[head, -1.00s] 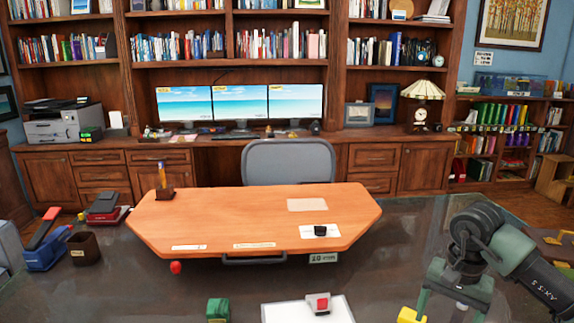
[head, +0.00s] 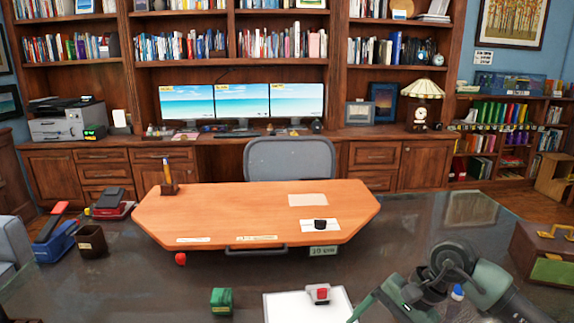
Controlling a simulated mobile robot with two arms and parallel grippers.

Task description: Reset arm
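My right arm comes in at the lower right of the head view, over the dark desk (head: 440,225). Its grey and green wrist shows, but its fingertips are out of the frame or hidden, so I cannot tell their state. A green part of it reaches down beside the white paper pad (head: 285,308). My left gripper is not in view.
A brown and green case (head: 547,255) stands at right. A blue holder (head: 56,242) stands at left.

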